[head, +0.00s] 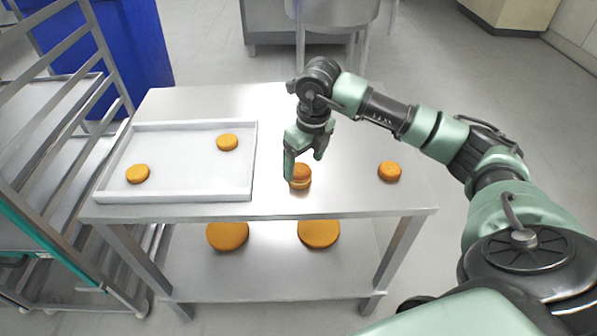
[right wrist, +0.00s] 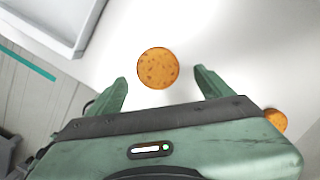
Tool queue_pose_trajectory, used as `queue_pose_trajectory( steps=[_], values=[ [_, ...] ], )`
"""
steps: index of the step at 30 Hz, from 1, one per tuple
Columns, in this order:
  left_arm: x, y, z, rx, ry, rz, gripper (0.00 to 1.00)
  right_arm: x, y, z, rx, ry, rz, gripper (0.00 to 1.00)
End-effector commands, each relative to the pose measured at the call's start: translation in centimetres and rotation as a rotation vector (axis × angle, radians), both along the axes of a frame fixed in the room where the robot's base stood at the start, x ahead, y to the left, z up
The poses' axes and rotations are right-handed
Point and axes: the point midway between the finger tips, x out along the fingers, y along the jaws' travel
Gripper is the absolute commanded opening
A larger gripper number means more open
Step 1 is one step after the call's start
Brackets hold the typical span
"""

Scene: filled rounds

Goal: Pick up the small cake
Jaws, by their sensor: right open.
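A small orange-brown round cake (head: 301,174) sits on the steel table, near its front edge and right of the tray. It looks like two layers, one on the other. My right gripper (head: 304,161) is open and points down just above and behind this cake. In the right wrist view the cake (right wrist: 158,68) lies between the open fingertips, slightly beyond them, with room on both sides; I see no contact. Another small cake (head: 389,171) sits further right on the table; it also shows at the right in the wrist view (right wrist: 276,119). My left gripper is not in view.
A white tray (head: 180,196) on the table's left holds two small cakes (head: 227,142) (head: 137,174). The lower shelf (head: 270,280) carries two larger rounds (head: 227,236) (head: 319,232). A metal rack (head: 60,200) stands at the left. The table's back right is clear.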

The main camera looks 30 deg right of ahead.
Motion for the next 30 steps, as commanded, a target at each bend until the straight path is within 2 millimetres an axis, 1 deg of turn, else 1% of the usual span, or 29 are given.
queue_pose_trajectory(
  steps=[1, 2, 5, 8, 9, 12, 14, 17, 18, 20, 21, 22, 27, 30],
  values=[
    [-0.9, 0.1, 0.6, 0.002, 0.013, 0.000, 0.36, 0.1, 0.2, -0.6, 0.002, 0.005, 0.000, 0.81],
    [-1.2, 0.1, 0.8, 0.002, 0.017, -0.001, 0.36, 0.2, 0.2, -1.0, 0.002, 0.005, -0.001, 0.81],
    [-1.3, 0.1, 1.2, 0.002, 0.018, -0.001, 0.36, 0.6, 0.4, -2.6, 0.002, 0.004, -0.001, 0.81],
    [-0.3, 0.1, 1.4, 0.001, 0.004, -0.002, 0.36, 0.8, 0.4, -3.8, 0.002, 0.002, 0.001, 0.81],
    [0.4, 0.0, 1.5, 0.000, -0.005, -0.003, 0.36, 0.8, 0.4, -4.0, 0.002, 0.002, 0.001, 0.81],
    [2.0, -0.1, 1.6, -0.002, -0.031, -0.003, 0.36, 0.9, 0.4, -4.3, 0.002, 0.001, 0.001, 0.81],
    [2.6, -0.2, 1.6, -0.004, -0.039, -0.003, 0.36, 0.9, 0.4, -4.3, 0.002, 0.000, 0.001, 0.81],
    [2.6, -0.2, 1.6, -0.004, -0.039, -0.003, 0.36, 0.9, 0.4, -4.3, 0.002, 0.000, 0.001, 0.81],
    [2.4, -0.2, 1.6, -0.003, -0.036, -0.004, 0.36, 0.9, 0.4, -4.3, 0.002, 0.000, 0.001, 0.70],
    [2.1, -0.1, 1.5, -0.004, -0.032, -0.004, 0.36, 0.9, 0.4, -4.3, 0.002, 0.000, 0.001, 0.53],
    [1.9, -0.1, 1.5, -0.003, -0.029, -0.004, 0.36, 0.9, 0.4, -4.3, 0.002, 0.000, 0.001, 0.42],
    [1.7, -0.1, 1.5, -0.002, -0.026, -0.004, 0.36, 0.9, 0.4, -4.3, 0.002, 0.000, 0.001, 0.38],
    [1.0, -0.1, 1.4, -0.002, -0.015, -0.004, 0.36, 0.9, 0.4, -4.2, 0.002, -0.001, 0.001, 0.38],
    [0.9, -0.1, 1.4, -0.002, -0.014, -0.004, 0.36, 0.9, 0.4, -4.2, 0.002, -0.001, 0.001, 0.38]
  ],
)
